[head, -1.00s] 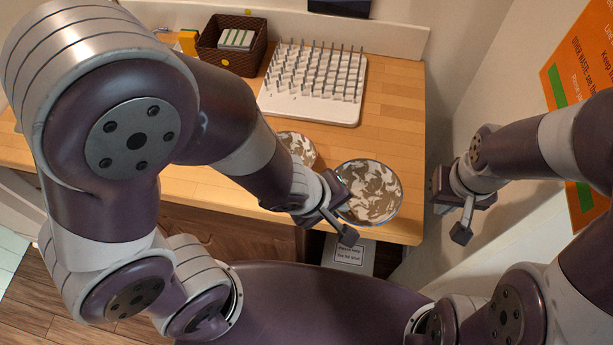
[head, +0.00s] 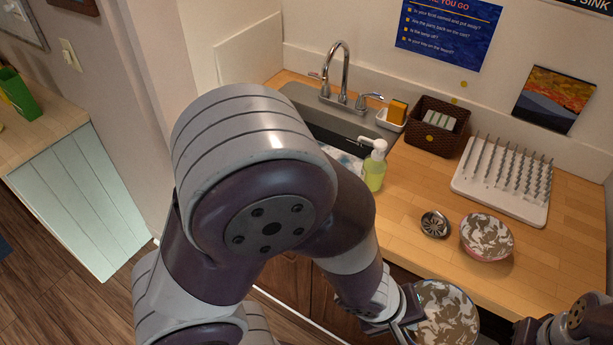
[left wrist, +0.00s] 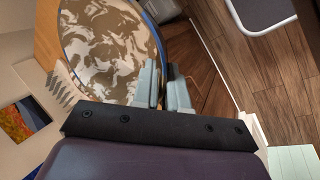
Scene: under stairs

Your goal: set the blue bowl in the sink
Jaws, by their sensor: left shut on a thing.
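The blue bowl (head: 447,320) has a blue rim and a brown-and-white patterned inside. My left gripper (head: 406,313) is shut on its rim at the counter's front edge. In the left wrist view the fingers (left wrist: 165,86) pinch the rim of the bowl (left wrist: 105,50). The bowl's outside is mostly hidden. The grey sink (head: 302,96) with a chrome tap is at the back, left of the bowl; my left arm hides its front part. My right gripper (head: 527,332) is at the bottom right, partly cut off; its jaws are unclear.
A second patterned bowl (head: 487,238), with a reddish side, stands on the counter beside a metal strainer (head: 435,224). A soap bottle (head: 375,168) stands at the sink's right edge. A brown basket (head: 436,126) and a white peg rack (head: 503,180) stand behind. Something pale blue-white (head: 348,160) shows in the sink.

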